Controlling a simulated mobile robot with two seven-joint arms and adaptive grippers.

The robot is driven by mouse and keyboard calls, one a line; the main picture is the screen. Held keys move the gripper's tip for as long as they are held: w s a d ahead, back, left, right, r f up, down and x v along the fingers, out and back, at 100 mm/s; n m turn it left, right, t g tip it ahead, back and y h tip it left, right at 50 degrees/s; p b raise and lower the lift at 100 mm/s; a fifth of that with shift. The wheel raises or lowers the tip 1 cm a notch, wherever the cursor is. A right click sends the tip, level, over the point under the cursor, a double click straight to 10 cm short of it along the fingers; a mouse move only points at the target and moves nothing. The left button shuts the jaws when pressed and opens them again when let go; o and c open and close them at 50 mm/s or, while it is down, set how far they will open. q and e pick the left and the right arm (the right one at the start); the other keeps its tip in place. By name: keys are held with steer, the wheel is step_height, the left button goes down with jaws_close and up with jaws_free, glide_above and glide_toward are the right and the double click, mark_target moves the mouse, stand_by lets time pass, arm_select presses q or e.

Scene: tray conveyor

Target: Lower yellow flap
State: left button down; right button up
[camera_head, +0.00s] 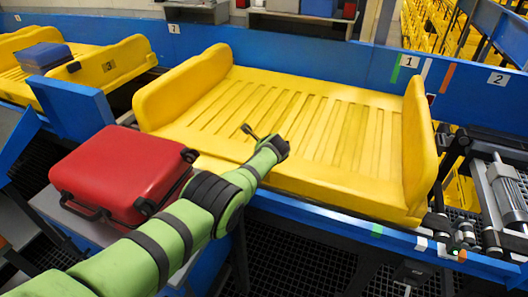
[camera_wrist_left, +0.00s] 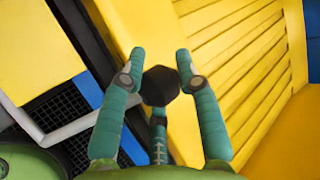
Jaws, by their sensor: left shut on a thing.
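The yellow tray (camera_head: 300,120) lies on the conveyor, with a raised wall at its left end and another (camera_head: 418,140) at its right end. Its near yellow flap (camera_head: 330,187) runs along the front side. My left arm reaches from the lower left, and my left gripper (camera_head: 262,141) is at the front left part of the flap. In the left wrist view the gripper (camera_wrist_left: 160,58) has its fingers at a yellow edge of the flap (camera_wrist_left: 125,25) and is shut on it. A dark six-sided piece sits between the fingers. The exact contact is partly hidden. My right gripper is out of view.
Another yellow tray (camera_head: 110,62) with a blue case (camera_head: 43,57) is at the left. A blue rail runs along the conveyor's front. Rollers (camera_head: 508,195) are at the right.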

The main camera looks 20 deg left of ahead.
arm_select(q)
steer(key=shift+s+d+f, duration=0.25)
steer(key=shift+s+f, duration=0.05)
steer(key=shift+f, duration=0.3)
steer(key=c, duration=1)
jaws_free()
steer(key=shift+o, duration=0.8)
steer(key=shift+w+d, duration=0.1)
steer(key=shift+w, duration=0.1)
steer(key=shift+r, duration=0.25)
steer(key=shift+s+d+r, duration=0.15)
steer(key=shift+s+d, duration=0.05)
steer(key=shift+s, duration=0.1)
steer(key=s+d, duration=0.5)
steer(key=s, duration=0.5)
steer(key=shift+s+d, duration=0.2)
steer(key=shift+s, duration=0.2)
